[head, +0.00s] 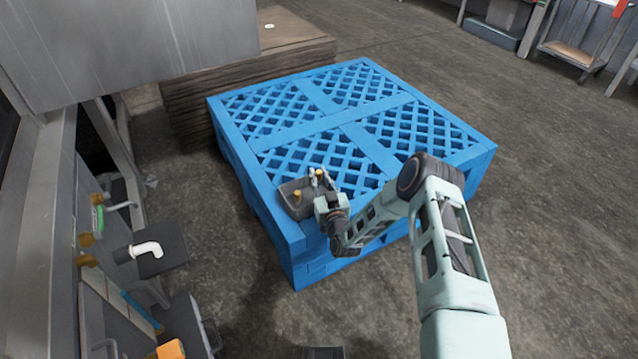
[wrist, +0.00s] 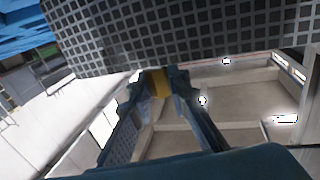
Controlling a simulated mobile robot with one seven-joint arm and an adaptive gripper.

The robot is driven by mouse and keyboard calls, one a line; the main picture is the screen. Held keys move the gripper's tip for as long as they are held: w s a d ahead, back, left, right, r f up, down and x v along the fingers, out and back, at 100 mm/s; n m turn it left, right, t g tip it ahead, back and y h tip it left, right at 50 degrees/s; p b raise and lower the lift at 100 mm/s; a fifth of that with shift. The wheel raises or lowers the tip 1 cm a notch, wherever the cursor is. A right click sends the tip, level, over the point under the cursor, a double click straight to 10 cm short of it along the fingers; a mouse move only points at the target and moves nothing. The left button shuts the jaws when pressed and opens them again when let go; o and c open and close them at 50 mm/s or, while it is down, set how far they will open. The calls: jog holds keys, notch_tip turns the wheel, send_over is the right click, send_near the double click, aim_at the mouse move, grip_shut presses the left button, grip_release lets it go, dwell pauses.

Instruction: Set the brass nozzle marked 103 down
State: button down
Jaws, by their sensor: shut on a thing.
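My gripper (head: 318,180) is over the near left corner of the blue pallet, beside a small grey pan (head: 288,206). In the wrist view its two fingers (wrist: 160,85) are closed on a brass piece, the nozzle (wrist: 160,80). The held nozzle also shows as a small brass spot at the fingertips in the head view (head: 319,172). No number is legible on it. Another small brass piece (head: 297,195) shows at the pan. The gripper's body hides the pan's right side. I cannot tell how high the held nozzle is.
The blue lattice-topped pallet (head: 325,128) is bare beyond the pan. A brown wooden stack (head: 190,110) stands behind it at the left, under a grey panel (head: 130,45). A cluttered unit with a white pipe piece (head: 147,249) is at the left. Open floor (head: 560,190) lies right.

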jog(key=shift+f, duration=1.05)
jog(key=shift+f, duration=0.1)
jog(key=shift+f, duration=0.35)
jog(key=shift+s+f, duration=0.1)
jog(key=shift+f, duration=0.05)
jog(key=c, duration=1.8)
grip_release()
jog(key=shift+f, duration=0.1)
jog(key=shift+c, duration=0.2)
